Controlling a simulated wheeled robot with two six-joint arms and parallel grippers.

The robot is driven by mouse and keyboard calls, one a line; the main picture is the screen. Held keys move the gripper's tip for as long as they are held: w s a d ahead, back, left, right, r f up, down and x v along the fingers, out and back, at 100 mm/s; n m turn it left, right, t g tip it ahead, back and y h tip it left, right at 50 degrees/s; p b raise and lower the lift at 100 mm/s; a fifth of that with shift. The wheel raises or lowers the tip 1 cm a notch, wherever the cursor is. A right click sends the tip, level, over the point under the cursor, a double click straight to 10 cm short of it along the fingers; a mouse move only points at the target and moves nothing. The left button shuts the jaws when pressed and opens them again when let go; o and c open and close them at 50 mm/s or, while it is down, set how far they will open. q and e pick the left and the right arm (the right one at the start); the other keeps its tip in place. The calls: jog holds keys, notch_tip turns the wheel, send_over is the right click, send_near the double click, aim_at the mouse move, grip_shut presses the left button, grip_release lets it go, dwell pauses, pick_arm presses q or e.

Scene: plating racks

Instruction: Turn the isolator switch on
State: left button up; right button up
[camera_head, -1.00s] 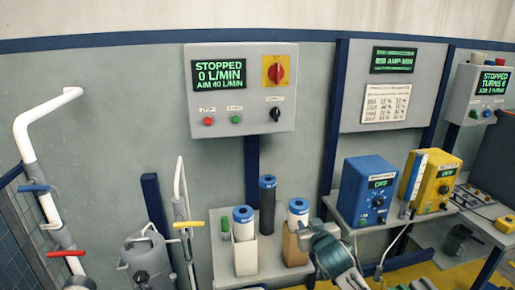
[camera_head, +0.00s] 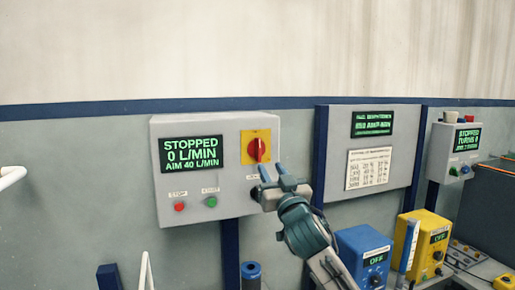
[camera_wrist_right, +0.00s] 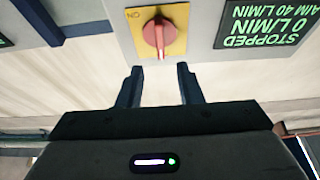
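The isolator switch is a red rotary knob (camera_head: 257,149) on a yellow plate at the right of a grey control panel (camera_head: 235,204). Its handle stands roughly vertical. The panel's screen (camera_head: 191,154) reads STOPPED, 0 L/MIN, AIM 40 L/MIN. My right gripper (camera_head: 272,173) is in front of the panel, just below and right of the knob, and partly hides the black selector. In the right wrist view the knob (camera_wrist_right: 158,36) appears upside down, ahead of the gap between my two open, empty fingers (camera_wrist_right: 160,72). They look apart from it. My left gripper is not in view.
A red stop button (camera_head: 179,207) and green start button (camera_head: 211,202) sit low on the panel. A second grey board (camera_head: 340,190) hangs to the right. Blue (camera_head: 352,246) and yellow (camera_head: 433,232) power units stand below right. The wall above is clear.

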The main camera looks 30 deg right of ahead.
aim_at(260, 151)
jog(key=p+x, duration=0.3)
jog(key=x, duration=0.5)
jog(key=shift+w+d+f+p, duration=0.1)
jog(key=shift+w+p, duration=0.05)
jog(key=shift+p, duration=0.25)
jog(key=shift+w, duration=0.3)
jog(key=shift+r, duration=0.3)
jog(key=shift+w, duration=0.1)
jog(key=shift+w+d+f, duration=0.1)
jog(key=shift+c, duration=0.4)
grip_shut()
